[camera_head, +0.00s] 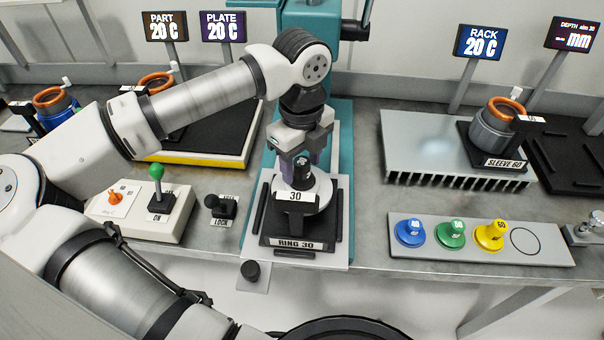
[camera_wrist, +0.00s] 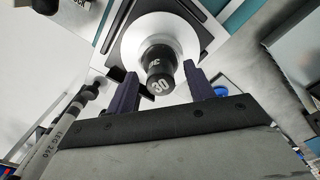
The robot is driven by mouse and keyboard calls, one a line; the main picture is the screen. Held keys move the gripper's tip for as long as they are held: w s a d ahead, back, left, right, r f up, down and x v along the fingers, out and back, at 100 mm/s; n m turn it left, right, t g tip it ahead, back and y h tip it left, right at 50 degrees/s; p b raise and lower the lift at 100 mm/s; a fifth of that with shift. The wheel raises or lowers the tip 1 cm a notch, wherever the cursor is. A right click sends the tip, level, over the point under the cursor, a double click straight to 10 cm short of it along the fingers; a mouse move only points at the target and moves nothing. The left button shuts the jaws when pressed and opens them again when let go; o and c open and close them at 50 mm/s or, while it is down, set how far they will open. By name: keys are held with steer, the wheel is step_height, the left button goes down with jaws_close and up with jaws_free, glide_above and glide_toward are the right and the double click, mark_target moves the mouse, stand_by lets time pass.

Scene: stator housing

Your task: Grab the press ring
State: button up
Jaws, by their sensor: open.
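The press ring (camera_head: 319,196) is a white disc with a black upright knob (camera_head: 302,174) marked 30. It sits on a black base (camera_head: 297,243) labelled RING 30, under the teal press (camera_head: 342,122). In the wrist view, the white disc (camera_wrist: 185,30) and black knob (camera_wrist: 160,82) show close up. My gripper (camera_head: 304,158) points down above the disc. It is open, and its dark fingers (camera_wrist: 160,74) stand on either side of the knob with gaps visible in the wrist view. The fingers partly hide the knob's top in the head view.
A tray (camera_head: 470,252) at the right holds blue, green and yellow knobbed rings and an empty circle. A finned rack (camera_head: 420,150) bears a housing labelled SLEEVE 60. A lever box (camera_head: 140,215) and LOCK lever (camera_head: 222,207) stand left of the press ring.

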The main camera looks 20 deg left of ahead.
steer(key=shift+f, duration=0.1)
steer(key=shift+c, duration=0.4)
jaws_close()
